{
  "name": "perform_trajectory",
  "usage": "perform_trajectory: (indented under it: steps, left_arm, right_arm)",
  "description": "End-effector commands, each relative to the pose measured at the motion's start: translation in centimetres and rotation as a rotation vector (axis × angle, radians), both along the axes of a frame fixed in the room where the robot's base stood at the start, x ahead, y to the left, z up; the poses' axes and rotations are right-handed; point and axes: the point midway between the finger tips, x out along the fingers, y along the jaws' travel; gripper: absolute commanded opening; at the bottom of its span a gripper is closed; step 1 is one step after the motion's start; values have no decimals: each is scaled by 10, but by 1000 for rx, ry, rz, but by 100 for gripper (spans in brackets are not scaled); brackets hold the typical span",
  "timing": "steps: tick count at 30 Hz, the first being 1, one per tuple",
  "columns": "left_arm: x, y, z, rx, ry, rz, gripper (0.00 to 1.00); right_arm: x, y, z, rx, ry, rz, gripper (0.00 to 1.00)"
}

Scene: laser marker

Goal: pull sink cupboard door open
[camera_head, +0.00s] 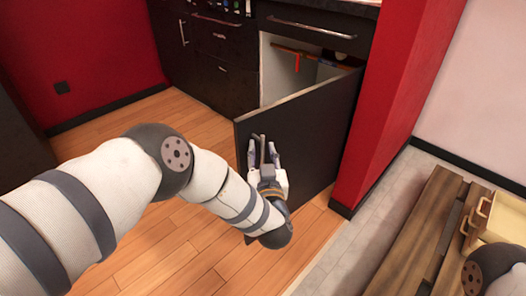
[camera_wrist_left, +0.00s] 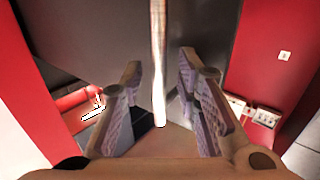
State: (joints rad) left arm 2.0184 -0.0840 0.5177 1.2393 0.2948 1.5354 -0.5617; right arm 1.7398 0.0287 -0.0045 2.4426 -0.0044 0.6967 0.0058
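The sink cupboard door (camera_head: 312,128) is a dark panel that stands swung open, with a pale top edge. Part of the cupboard's inside (camera_head: 284,82) shows behind it. My left gripper (camera_head: 262,152) is at the door's outer face, near its free edge. In the left wrist view my left gripper (camera_wrist_left: 158,105) is open, its purple-padded fingers apart on both sides of a bright upright strip (camera_wrist_left: 157,55). Neither finger clearly touches the strip. I cannot tell whether the strip is the handle or the door's edge. My right gripper is out of view.
A drawer with a metal handle (camera_head: 310,28) is above the opening, and dark cabinets (camera_head: 222,45) stand to the left. A red wall (camera_head: 398,100) is close on the door's right. Wooden floor (camera_head: 185,250) is clear beside my left arm. A wooden bench (camera_head: 425,245) is at lower right.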

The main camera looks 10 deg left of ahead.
Motion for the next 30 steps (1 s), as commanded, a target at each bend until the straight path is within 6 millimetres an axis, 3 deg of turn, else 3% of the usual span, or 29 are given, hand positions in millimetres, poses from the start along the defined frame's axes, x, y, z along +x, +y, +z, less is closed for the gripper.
perform_trajectory:
  steps: [5, 8, 15, 21, 30]
  left_arm:
    - [0, -1, 1, -1, -1, -3, 30]
    - [-10, -5, 0, -2, 2, -4, 30]
    - [-71, -25, 0, -1, 2, -6, 30]
    - [-107, -35, 0, 0, 1, -3, 30]
    - [-115, -37, 0, 0, 0, 0, 30]
  right_arm:
    - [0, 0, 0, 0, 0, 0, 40]
    - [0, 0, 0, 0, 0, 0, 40]
    - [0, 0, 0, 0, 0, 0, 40]
    - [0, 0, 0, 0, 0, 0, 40]
    - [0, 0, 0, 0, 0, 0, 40]
